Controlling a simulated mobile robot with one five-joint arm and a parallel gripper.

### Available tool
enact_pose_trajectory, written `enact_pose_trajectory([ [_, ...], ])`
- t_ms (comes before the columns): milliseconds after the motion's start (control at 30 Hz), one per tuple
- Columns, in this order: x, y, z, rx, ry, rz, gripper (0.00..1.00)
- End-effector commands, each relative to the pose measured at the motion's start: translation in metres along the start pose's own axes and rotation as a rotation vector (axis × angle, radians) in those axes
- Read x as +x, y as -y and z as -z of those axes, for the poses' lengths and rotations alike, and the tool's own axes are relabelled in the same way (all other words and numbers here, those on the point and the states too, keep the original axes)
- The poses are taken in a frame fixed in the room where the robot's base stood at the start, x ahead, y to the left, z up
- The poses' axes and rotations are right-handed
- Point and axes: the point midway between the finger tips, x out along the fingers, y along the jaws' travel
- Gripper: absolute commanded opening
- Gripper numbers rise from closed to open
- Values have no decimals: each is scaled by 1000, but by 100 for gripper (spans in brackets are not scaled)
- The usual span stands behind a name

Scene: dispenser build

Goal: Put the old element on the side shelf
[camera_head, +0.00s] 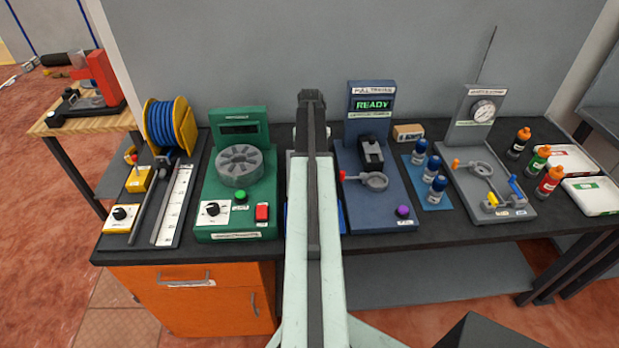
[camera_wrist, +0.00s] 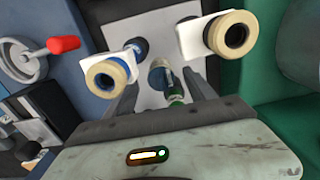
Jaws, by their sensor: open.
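In the wrist view my gripper (camera_wrist: 164,92) is open, its two grey fingers either side of a gap. Beyond is a white panel (camera_wrist: 160,20) with white brackets. A tan-ended blue cylinder (camera_wrist: 108,77) is at the left bracket and a tan-ended dark cylinder (camera_wrist: 231,35) at the right one. I cannot tell which is the old element. In the head view my arm hides this station. No shelf is clearly marked as the side shelf.
The green station (camera_head: 236,195) stands left of my arm and the blue station (camera_head: 375,190), reading READY, right of it. Blue-capped bottles (camera_head: 437,188) and a gauge station (camera_head: 485,170) stand further right. A wooden side table (camera_head: 88,125) is at far left.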

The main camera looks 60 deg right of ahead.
Motion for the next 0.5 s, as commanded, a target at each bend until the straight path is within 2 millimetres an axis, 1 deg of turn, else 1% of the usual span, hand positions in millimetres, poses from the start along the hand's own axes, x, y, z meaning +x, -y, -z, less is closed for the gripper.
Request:
enact_pose_trajectory([
  [33, 14, 0, 0, 0, 0, 0, 64],
  [267, 11, 0, 0, 0, 0, 0, 64],
  [300, 11, 0, 0, 0, 0, 0, 58],
  [367, 11, 0, 0, 0, 0, 0, 41],
  [400, 11, 0, 0, 0, 0, 0, 30],
  [467, 11, 0, 0, 0, 0, 0, 14],
  [500, 11, 1, 0, 0, 0, 0, 2],
])
